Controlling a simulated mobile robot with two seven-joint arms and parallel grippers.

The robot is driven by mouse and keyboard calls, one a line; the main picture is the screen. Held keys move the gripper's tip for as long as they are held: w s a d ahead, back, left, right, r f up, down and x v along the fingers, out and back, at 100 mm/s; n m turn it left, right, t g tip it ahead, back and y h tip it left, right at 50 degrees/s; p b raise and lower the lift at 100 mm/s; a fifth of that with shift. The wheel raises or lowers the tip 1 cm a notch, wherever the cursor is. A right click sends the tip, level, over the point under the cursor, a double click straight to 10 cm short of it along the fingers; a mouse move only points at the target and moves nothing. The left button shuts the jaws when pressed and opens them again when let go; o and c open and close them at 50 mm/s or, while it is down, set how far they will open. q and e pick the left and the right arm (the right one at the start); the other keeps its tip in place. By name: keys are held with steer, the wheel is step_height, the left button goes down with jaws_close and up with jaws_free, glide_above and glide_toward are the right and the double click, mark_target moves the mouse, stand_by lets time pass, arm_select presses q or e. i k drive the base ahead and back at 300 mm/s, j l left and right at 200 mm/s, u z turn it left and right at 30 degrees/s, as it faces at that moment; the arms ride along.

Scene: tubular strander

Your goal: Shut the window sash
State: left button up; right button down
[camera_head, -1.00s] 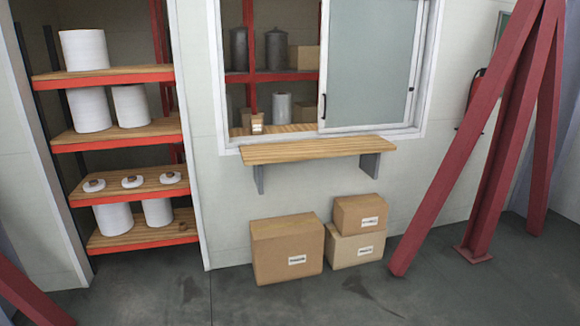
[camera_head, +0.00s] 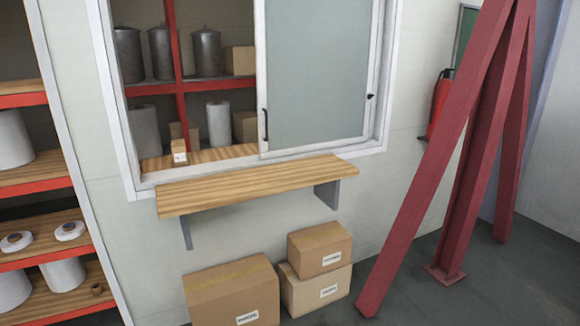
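The window sash (camera_head: 318,75) is a pale grey-green pane in a white frame. It covers the right part of the white window frame (camera_head: 118,115), and the left part of the opening is clear. A dark handle (camera_head: 265,125) is on the sash's left edge, and a small dark catch (camera_head: 370,97) is at its right edge. A small cardboard box (camera_head: 179,148) stands on the wooden surface inside the opening, left of the sash and apart from it. Neither of my grippers is in view.
A wooden shelf (camera_head: 255,184) on brackets juts out below the window. Cardboard boxes (camera_head: 232,295) stand on the floor beneath it. Red slanted beams (camera_head: 440,150) stand at the right, with a fire extinguisher (camera_head: 438,105) on the wall behind. A rack with white spools (camera_head: 12,140) is at the left.

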mark_target(260, 18)
steer(key=i+u, duration=0.15)
steer(key=i, duration=0.65)
steer(key=i+l+u, duration=0.1)
steer(key=i+l, duration=0.15)
steer(key=i, duration=0.55)
